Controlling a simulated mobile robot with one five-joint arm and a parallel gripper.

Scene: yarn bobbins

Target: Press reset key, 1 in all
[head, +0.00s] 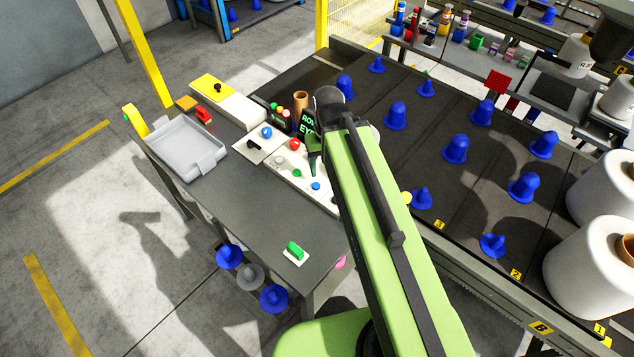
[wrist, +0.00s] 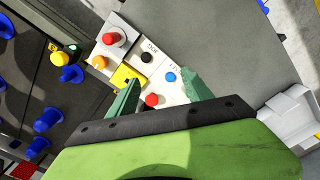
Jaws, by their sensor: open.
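A white control panel (head: 305,181) lies on the grey table in the head view, with red, green and blue buttons. In the wrist view a panel (wrist: 140,65) carries a black button (wrist: 146,58), a blue button (wrist: 171,77) and a red button (wrist: 152,100). A yellow plate (wrist: 124,78) sits beside them. Small lettering there is too small to read surely, so I cannot tell which key is reset. My gripper (wrist: 158,96) is open and empty, its two fingers over the panel on either side of the red button. In the head view my arm hides part of the panel.
A grey tray (head: 186,146) lies on the table's left. A dark display (head: 308,128) stands behind the panel. A green button on a white plate (head: 296,252) sits at the front. Blue bobbins stand on the dark conveyor (head: 420,155) to the right. The table's middle is clear.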

